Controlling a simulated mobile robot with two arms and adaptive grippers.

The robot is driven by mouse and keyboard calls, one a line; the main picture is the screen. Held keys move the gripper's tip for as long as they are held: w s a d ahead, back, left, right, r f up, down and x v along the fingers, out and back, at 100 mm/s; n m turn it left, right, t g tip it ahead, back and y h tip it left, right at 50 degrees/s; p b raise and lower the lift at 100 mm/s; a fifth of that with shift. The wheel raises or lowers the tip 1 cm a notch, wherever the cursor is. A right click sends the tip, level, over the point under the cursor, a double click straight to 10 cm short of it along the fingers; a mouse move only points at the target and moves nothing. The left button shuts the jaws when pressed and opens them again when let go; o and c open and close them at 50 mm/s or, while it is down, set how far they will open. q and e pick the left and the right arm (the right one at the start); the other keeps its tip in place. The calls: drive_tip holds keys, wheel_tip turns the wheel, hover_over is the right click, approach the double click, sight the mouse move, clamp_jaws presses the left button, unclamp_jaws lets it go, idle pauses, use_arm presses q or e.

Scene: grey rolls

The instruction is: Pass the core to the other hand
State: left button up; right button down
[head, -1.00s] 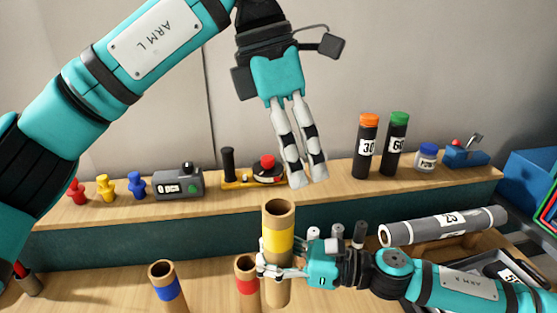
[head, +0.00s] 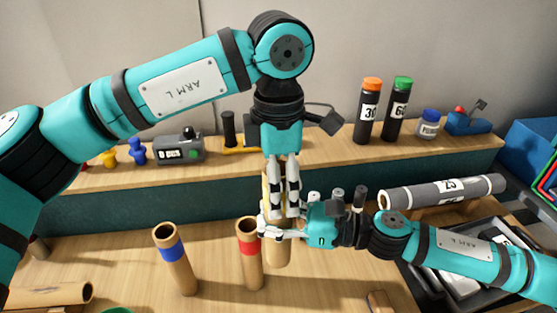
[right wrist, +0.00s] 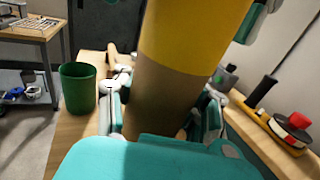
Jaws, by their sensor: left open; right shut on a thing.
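The core (head: 277,252) is an upright brown cardboard tube with a yellow band. My right gripper (head: 266,226) is shut on it below the band, coming in from the right. In the right wrist view the core (right wrist: 190,45) fills the middle, between the right gripper's fingers. My left gripper (head: 283,208) points straight down, open, with its fingers at the upper part of the core, largely covering the band. Whether they touch it is hidden.
A red-banded tube (head: 249,262) stands close left of the core, and a blue-banded tube (head: 177,268) further left. A grey roll (head: 440,194) lies at the right. A shelf (head: 340,150) with bottles runs behind. A green bin (right wrist: 78,88) shows in the right wrist view.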

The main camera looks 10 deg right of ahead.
use_arm(q)
drive_tip(key=shift+f, duration=0.5)
drive_tip(key=c, duration=1.1)
drive_tip(key=shift+c, duration=0.8)
use_arm(e)
drive_tip(key=c, duration=1.6)
unclamp_jaws()
use_arm(q)
drive_tip(key=shift+c, duration=0.2)
use_arm(e)
drive_tip(key=o, duration=0.9)
drive_tip(key=shift+d, duration=0.15)
